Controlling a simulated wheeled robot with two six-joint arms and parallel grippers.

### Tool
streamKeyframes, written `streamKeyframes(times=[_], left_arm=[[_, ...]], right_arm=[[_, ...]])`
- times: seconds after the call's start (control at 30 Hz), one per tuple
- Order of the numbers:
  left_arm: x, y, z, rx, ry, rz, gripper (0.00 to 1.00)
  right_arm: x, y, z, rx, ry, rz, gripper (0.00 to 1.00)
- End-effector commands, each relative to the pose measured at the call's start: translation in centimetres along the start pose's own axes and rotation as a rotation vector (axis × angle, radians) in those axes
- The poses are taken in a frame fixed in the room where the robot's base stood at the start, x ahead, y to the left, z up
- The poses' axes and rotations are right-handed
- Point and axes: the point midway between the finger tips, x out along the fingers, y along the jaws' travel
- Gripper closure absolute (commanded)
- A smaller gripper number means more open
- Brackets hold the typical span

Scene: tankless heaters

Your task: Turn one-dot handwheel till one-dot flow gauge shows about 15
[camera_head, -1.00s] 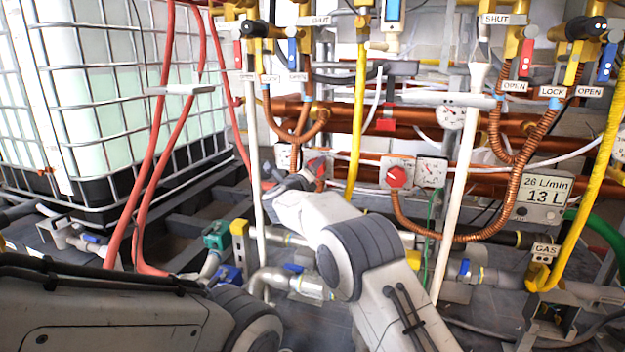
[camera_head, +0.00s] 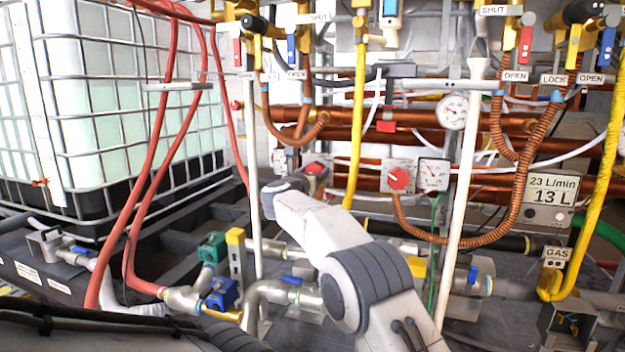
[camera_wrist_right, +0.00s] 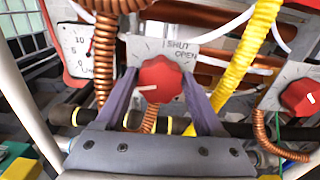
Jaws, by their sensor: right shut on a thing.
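A red handwheel (camera_wrist_right: 160,82) sits on a pale plate marked SHUT and OPEN. My right gripper (camera_wrist_right: 157,88) has its two purple-grey fingers shut on its sides. In the head view this handwheel (camera_head: 317,166) is partly hidden behind my right wrist. I cannot make out dot marks on either. My left gripper is outside the frames.
A digital meter (camera_head: 551,190) reads 23 L/min and 13 L. A yellow hose (camera_wrist_right: 240,70) runs close to the right finger, and a copper coil (camera_wrist_right: 106,50) hangs near the left one. A white post (camera_head: 459,200) stands right of the second handwheel.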

Motion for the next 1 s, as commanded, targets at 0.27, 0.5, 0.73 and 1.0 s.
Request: streamKeyframes(times=[0.27,0.5,0.73,1.0], left_arm=[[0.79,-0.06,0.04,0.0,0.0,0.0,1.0],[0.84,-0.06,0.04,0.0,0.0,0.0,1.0],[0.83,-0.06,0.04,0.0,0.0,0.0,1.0],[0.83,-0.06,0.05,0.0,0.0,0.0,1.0]], right_arm=[[-0.02,0.07,-0.32,0.084,0.004,0.001,0.85],[-0.02,0.07,-0.28,0.101,0.005,0.001,0.85],[-0.02,0.07,-0.28,0.1,0.005,0.001,0.85],[-0.01,0.02,-0.15,0.1,0.003,0.001,0.17]])
